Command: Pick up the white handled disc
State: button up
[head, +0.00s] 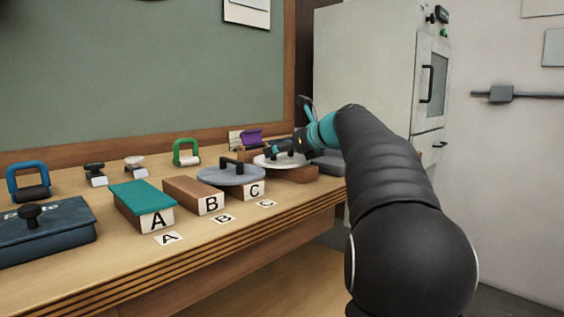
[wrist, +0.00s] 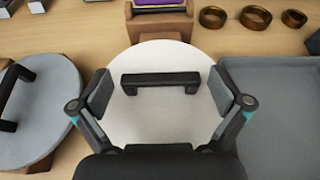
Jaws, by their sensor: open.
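The white handled disc (head: 268,161) lies on a brown wooden block at the right part of the bench in the head view. In the wrist view the white disc (wrist: 160,55) fills the middle, with its black bar handle (wrist: 160,82) across it. My gripper (wrist: 159,92) is open, with one finger at each side of the handle, over the disc. In the head view my gripper (head: 290,146) is at the disc and covers part of it. I cannot tell whether the fingers touch the handle or how high they are above the disc.
A grey handled disc (head: 231,175) lies close on the left, on block C. A grey tray (wrist: 270,120) is close on the right. A purple item in a wooden holder (wrist: 160,22) and several brass rings (wrist: 255,17) are behind. Blocks A (head: 142,205) and B (head: 195,195) stand further left.

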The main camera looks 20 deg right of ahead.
jog(key=shift+w+a, duration=0.1)
jog(key=shift+w, duration=0.1)
jog(key=c, duration=1.2)
jog(key=shift+r, duration=0.1)
notch_tip(320, 180, up, 4)
jog(key=shift+r+p, duration=0.1)
jog(key=shift+p, duration=0.85)
jog(key=shift+w+d+r+p, duration=0.8)
jog(key=shift+d+r, duration=0.3)
jog(key=shift+d, duration=0.65)
jog(key=shift+w+d+r+p, duration=0.75)
jog(key=shift+w+d+r, duration=0.25)
jog(key=shift+d, duration=0.7)
jog(key=shift+w+d+r+p, duration=0.8)
jog(key=shift+d+r, duration=0.35)
jog(key=shift+d, duration=0.6)
